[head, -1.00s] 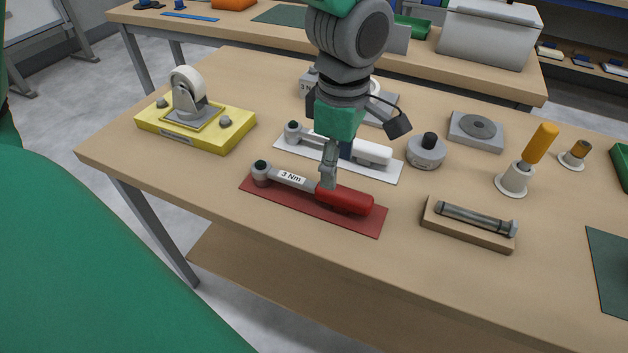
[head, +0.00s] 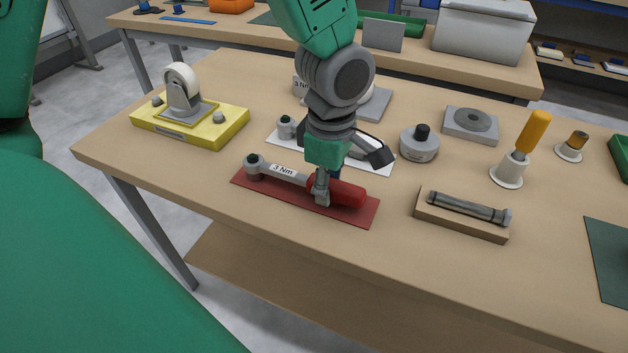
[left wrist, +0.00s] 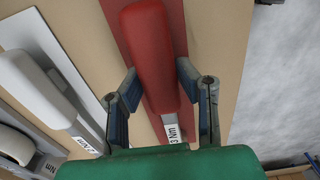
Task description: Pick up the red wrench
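The red wrench (head: 345,194) lies on a red mat (head: 350,215) near the table's front edge. It has a red handle, a grey shaft with a "3 Nm" label and a round head at the left. My left gripper (head: 322,192) points down over the wrench, where handle meets shaft. In the left wrist view, the red handle (left wrist: 152,50) lies between the two fingers of my left gripper (left wrist: 157,72). The fingers are apart, one on each side, and do not look closed on it. My right gripper is not in view.
A wrench with a white handle (left wrist: 32,88) lies on a white mat (left wrist: 35,38) behind, partly hidden by my arm. A yellow caster fixture (head: 190,126) stands at left. A wooden block with a bolt (head: 460,227) lies to the right, by a grey knobbed disc (head: 419,149).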

